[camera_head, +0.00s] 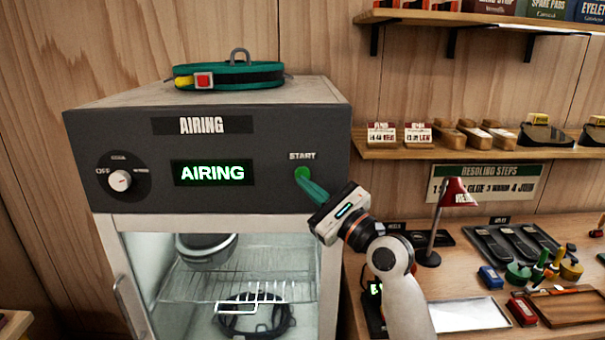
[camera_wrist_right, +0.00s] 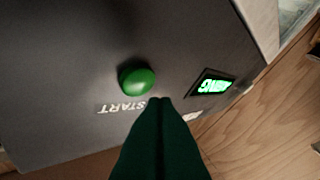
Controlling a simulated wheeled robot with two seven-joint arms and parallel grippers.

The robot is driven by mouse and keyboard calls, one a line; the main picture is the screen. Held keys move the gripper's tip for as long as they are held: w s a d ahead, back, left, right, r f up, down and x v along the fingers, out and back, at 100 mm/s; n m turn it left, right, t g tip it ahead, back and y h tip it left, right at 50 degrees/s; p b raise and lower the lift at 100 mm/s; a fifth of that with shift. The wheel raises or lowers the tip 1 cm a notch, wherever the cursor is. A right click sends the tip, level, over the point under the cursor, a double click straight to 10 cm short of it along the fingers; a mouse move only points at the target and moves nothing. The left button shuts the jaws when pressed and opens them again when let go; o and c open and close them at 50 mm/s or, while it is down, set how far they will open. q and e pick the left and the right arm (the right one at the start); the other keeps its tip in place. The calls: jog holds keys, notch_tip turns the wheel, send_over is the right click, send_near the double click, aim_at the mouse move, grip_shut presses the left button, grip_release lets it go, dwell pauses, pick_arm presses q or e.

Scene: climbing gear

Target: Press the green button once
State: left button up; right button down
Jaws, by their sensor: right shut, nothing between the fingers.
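The green button (camera_head: 302,173) is on the right of the cabinet's dark front panel (camera_head: 255,191), under the word START. In the right wrist view the button (camera_wrist_right: 137,80) is a round green dome, fully visible just beyond and left of the fingertips. My right gripper (camera_head: 311,183) is shut and empty, its green fingers pointing at the panel close to the button. In the right wrist view the shut fingertips (camera_wrist_right: 160,101) lie beside the button; I cannot tell whether they touch the panel. The panel display (camera_head: 210,173) reads AIRING in lit green letters. My left gripper is not in view.
A white dial (camera_head: 120,181) is on the panel's left. A green harness belt (camera_head: 228,76) lies on top of the cabinet. A wire rack (camera_head: 250,272) shows behind the glass door. On the right, a workbench (camera_head: 470,270) holds a red lamp (camera_head: 455,192) and tools below a shelf (camera_head: 480,152).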

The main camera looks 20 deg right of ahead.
jog(key=s+p, duration=0.1)
jog(key=s, duration=0.1)
jog(key=s+a+p, duration=0.1)
jog(key=s, duration=0.1)
jog(key=shift+s+a, duration=0.1)
jog(key=shift+s, duration=0.1)
dwell(0.5)
